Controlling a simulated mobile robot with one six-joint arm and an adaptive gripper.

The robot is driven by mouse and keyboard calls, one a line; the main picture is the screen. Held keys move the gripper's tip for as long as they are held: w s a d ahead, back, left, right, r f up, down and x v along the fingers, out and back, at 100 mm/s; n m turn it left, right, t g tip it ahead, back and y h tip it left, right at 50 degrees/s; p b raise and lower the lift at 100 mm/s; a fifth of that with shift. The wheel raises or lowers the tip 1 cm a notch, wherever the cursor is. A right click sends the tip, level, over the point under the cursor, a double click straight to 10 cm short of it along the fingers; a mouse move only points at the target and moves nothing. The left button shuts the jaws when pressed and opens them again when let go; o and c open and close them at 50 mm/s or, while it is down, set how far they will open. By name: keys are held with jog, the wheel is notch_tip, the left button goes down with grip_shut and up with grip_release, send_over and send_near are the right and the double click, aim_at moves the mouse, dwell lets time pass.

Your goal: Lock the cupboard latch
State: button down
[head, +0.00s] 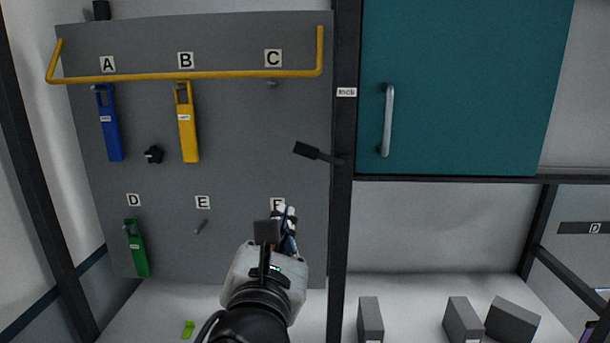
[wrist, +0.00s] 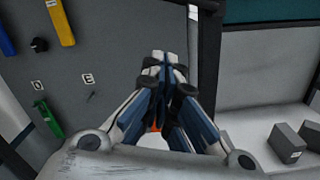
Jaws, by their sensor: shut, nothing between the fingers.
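The teal cupboard door (head: 465,85) is at the upper right in the head view, flush in its frame, with a vertical grey handle (head: 387,120) near its left edge. A black latch lever (head: 315,153) sticks out left from the dark post beside the door, its wide end slightly raised. My gripper (head: 288,212) is below and left of the latch, in front of the panel near label F, and does not touch the latch. Its fingers (wrist: 165,58) are together and empty in the wrist view. The lower edge of the cupboard (wrist: 270,12) shows at top right there.
A grey panel (head: 235,130) carries blue (head: 109,125), yellow (head: 187,125) and green (head: 137,250) hanging tools, a black knob (head: 153,154) and a yellow rail (head: 215,75). Several grey blocks (head: 463,320) stand at lower right. A small green piece (head: 188,329) lies at lower left.

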aim_at(318, 155)
jog(key=shift+w, duration=0.1)
jog(key=w+d+r+p, duration=0.2)
jog(key=w+r, duration=0.2)
jog(key=w, duration=0.6)
jog(key=shift+w, duration=0.35)
jog(key=shift+s+r, duration=0.1)
jog(key=shift+s, duration=0.05)
